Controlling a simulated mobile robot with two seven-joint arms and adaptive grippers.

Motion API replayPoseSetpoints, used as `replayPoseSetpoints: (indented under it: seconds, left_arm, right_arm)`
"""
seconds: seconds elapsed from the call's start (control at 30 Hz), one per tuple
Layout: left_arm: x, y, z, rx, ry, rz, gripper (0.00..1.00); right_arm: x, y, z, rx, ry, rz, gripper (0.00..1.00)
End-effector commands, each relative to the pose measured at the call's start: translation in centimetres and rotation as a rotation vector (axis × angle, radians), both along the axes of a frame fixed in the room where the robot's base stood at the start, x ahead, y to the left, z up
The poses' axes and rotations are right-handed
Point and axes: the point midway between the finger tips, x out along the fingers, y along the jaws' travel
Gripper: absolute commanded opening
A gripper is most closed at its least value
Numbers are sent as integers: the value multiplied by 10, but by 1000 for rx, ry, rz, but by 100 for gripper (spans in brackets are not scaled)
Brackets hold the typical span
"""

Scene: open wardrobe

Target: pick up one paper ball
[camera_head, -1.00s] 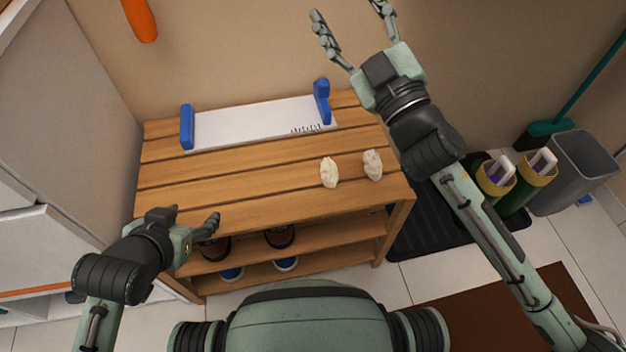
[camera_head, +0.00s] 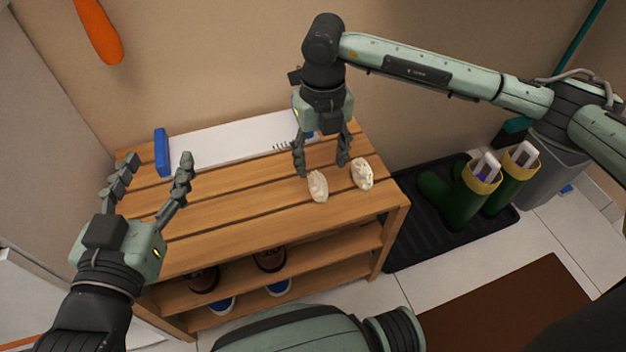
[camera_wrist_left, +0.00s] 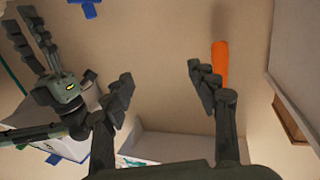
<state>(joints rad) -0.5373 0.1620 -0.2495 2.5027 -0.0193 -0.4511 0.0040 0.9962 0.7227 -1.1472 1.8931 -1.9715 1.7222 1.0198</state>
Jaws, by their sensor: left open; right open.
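Two crumpled white paper balls lie on the right part of the slatted wooden bench top: one paper ball (camera_head: 318,186) and, to its right, another paper ball (camera_head: 362,174). My right gripper (camera_head: 322,172) points down over the bench, open and empty. Its fingertips are just behind the two balls in the head view; whether they touch either ball I cannot tell. My left gripper (camera_head: 150,170) is open and empty over the left end of the bench. It also shows open in the left wrist view (camera_wrist_left: 162,85), facing the wall.
A white board with blue ends (camera_head: 225,143) lies along the bench's back. Shoes (camera_head: 270,258) sit on the lower shelves. Green boots (camera_head: 465,200) stand on a black tray to the right. An orange object (camera_head: 98,30) hangs on the wall.

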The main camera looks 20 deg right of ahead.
Motion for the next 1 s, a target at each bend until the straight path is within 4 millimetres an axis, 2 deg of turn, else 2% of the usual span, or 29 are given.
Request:
replayPoseSetpoints:
  seconds: [0.43,0.53,0.77,1.0]
  left_arm:
    - [-3,-13,29,-65,-131,-26,59]
    - [-3,-14,33,-73,-149,-30,59]
    - [-3,-15,34,-74,-151,-29,59]
    - [-3,-14,34,-73,-152,-30,59]
  right_arm:
    - [5,5,-60,6,3,3,56]
    - [5,5,-66,6,3,4,56]
    - [5,5,-67,7,2,5,56]
    - [5,5,-67,7,2,5,26]
